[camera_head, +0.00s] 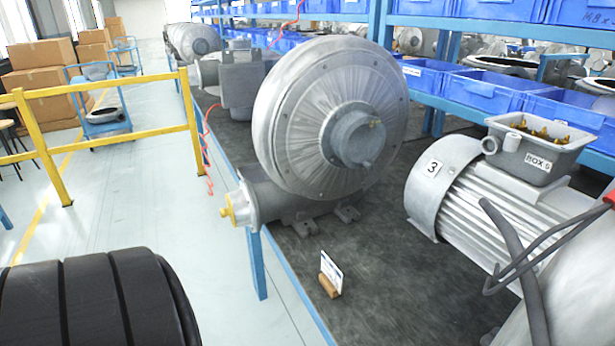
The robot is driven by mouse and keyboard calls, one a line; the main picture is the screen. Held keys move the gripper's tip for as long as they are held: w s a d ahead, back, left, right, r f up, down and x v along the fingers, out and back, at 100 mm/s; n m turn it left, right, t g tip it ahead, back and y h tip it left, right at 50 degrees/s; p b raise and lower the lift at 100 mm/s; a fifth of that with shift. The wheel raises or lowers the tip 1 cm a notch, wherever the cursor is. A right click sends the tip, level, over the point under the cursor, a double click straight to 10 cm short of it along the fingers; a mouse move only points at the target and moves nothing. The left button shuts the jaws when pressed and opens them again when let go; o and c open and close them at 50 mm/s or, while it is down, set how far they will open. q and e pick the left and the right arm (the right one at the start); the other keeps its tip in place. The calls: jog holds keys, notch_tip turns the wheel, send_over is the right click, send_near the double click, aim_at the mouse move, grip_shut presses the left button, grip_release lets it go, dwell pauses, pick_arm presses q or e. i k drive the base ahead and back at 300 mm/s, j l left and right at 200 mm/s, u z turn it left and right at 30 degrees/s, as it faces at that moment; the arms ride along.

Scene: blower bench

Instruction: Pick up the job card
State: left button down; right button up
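The job card (332,270) is a small white card with some blue marking, too small to read. It stands upright, slightly tilted, in a small wooden block holder (328,286). The holder sits on the dark bench top (385,285) near its left edge, in front of the large grey blower. Nothing touches or covers the card. Neither of my grippers shows in the head view, so I cannot see whether they are open or shut.
A large round blower (300,130) stands behind the card. A finned motor (490,205) marked 3, with a terminal box (540,148), stands to the right; dark cables (520,265) hang in front. Blue bins (490,90) line the shelves. The bench around the card is clear.

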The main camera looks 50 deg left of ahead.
aim_at(331, 279)
jog(key=u, duration=1.5)
